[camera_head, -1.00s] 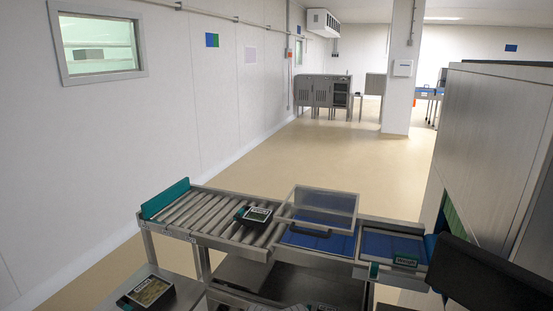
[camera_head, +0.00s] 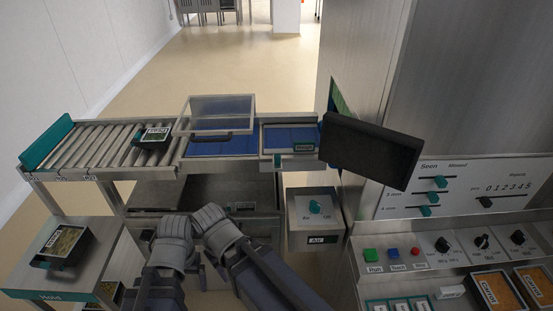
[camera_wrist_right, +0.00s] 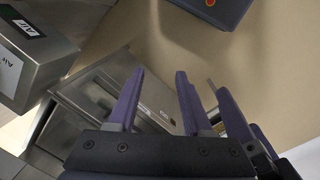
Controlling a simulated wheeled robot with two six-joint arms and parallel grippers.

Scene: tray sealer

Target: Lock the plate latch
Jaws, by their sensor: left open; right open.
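I cannot make out the plate latch for certain in either view. A steel cabinet (camera_head: 262,190) with a dark front stands under the conveyor line and also shows in the right wrist view (camera_wrist_right: 92,92). My left gripper (camera_head: 174,222) is low in front of this cabinet, open and empty. My right gripper (camera_head: 210,218) is close beside it on the right, also in front of the cabinet. In the right wrist view my right gripper (camera_wrist_right: 159,78) has its two purple fingers apart with nothing between them. The fingertips are hard to see in the head view.
A steel box with a teal knob (camera_head: 314,207), labelled Air, stands right of my grippers. Above are a roller conveyor (camera_head: 95,146), a clear hinged cover (camera_head: 218,107) and a black screen (camera_head: 366,150). A control panel (camera_head: 440,205) is at right; a side table (camera_head: 95,270) at left.

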